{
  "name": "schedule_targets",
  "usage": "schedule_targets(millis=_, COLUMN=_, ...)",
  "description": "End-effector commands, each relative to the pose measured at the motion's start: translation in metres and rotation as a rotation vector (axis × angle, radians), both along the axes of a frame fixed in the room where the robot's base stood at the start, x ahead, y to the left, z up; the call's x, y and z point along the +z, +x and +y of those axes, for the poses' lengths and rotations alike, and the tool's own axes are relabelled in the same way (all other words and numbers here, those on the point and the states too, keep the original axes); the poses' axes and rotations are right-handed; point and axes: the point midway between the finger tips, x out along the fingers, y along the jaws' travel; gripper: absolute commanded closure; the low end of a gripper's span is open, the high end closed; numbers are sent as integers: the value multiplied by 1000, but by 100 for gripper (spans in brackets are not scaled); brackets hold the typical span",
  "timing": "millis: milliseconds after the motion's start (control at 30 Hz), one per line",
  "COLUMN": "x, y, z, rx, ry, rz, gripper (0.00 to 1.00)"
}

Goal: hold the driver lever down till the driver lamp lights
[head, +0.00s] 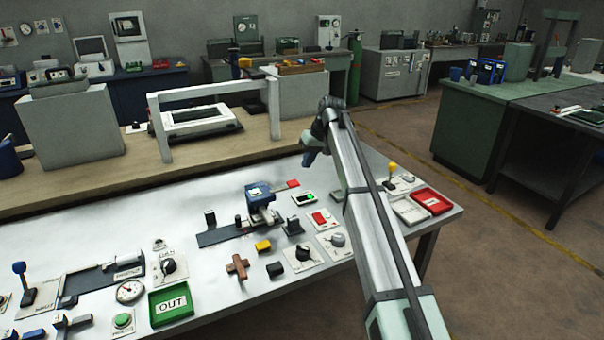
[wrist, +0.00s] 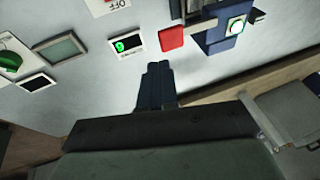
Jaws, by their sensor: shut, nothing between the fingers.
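My gripper (head: 308,158) is above the back edge of the white bench, pointing down, with its dark blue fingers shut and empty. They also show at the centre of the wrist view (wrist: 156,70). A lever with a blue knob (head: 20,270) stands up on a labelled plate at the far left of the bench. A lever with a yellow knob (head: 392,168) stands at the right end, right of my arm. I cannot read which lever is the driver's. My gripper is apart from both. No lamp can be clearly picked out as the driver lamp.
A grey frame (head: 160,130) stands behind.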

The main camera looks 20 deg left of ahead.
Motion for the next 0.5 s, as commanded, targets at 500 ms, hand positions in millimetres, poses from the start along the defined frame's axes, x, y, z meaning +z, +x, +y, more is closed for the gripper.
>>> schedule_targets(millis=500, x=43, y=1, z=-19, rx=0, ry=3, rz=-1, gripper=100)
